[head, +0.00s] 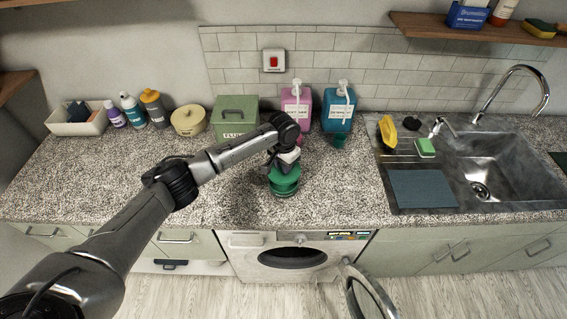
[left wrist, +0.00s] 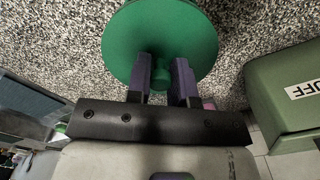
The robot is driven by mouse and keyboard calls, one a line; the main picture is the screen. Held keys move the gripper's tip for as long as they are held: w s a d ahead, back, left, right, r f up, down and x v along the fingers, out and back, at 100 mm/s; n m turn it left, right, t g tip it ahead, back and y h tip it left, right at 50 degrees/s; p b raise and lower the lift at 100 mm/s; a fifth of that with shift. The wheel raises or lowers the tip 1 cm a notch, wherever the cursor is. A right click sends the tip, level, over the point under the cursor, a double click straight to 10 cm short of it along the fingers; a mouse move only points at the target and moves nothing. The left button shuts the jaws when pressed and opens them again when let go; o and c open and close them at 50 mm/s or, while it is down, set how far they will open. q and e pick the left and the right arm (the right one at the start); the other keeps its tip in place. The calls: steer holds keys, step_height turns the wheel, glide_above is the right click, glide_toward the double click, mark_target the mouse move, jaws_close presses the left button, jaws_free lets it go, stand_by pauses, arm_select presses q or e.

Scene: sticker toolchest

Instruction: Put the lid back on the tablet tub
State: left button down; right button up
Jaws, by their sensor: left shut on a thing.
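My left gripper (head: 279,164) is over the counter in front of the pink bottle and points down. It is shut on the small knob of a green round lid (head: 284,173). In the left wrist view the lid (left wrist: 161,30) is a flat green disc, with its knob between the purple fingers of my gripper (left wrist: 162,75). Directly below the lid is the green tablet tub (head: 284,190), upright on the counter. I cannot tell whether the lid touches the tub's rim. The lid hides the tub in the left wrist view. My right gripper is not in view.
A green box (head: 236,112), a pink bottle (head: 296,107) and a blue bottle (head: 338,110) stand behind. The washer door (head: 368,294) hangs open below. The counter left of the tub is clear.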

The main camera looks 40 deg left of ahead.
arm_select(q)
steer(key=shift+f+b, duration=1.5)
steer(key=shift+f, duration=0.9)
steer(key=shift+p, duration=0.4)
steer(key=shift+p, duration=0.3)
stand_by(0.7)
steer(key=shift+f+p, duration=0.15)
steer(key=shift+p, duration=0.25)
